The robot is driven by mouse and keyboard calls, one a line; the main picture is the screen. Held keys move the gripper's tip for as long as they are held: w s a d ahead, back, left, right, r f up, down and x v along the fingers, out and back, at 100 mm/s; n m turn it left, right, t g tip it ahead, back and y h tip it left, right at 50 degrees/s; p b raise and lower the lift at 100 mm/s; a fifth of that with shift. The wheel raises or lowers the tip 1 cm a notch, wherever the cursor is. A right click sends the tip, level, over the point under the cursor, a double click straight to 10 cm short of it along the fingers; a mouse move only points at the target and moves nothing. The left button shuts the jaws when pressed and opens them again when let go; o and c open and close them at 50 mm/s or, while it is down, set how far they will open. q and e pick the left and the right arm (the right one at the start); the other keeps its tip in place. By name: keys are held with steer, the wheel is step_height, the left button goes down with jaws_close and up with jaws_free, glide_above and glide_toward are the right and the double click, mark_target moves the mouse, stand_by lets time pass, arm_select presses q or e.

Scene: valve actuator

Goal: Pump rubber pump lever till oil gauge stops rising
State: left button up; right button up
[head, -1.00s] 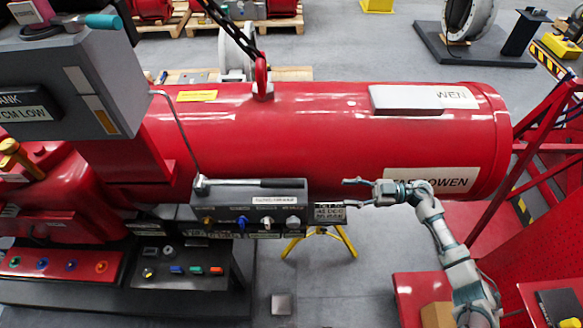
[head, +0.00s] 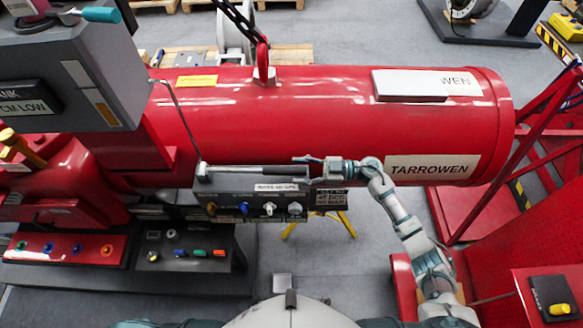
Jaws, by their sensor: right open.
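A pump lever (head: 250,171) lies almost level along the top of a grey control box (head: 262,188), with its pivot at the left end. My right gripper (head: 303,170) is open at the lever's right end. One finger is above the lever's line and one below; whether they touch it I cannot tell. A grey cabinet (head: 75,45) at upper left carries a label ending "CM LOW" and a narrow white and yellow strip (head: 92,92) that looks like a level gauge; its reading is too small to tell. My left gripper is not in view.
A large red cylinder (head: 330,125) marked TARROWEN lies behind the box. Several coloured knobs line the box's front. A dark button panel (head: 190,250) stands at lower left. A red frame (head: 520,180) is at right. Open grey floor lies below the box.

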mark_target(289, 171)
steer(key=a, duration=0.2)
steer(key=shift+a+r, duration=0.1)
steer(key=shift+a, duration=0.6)
steer(key=shift+d, duration=0.2)
steer(key=shift+d, duration=0.1)
steer(key=shift+c, duration=1)
jaws_close()
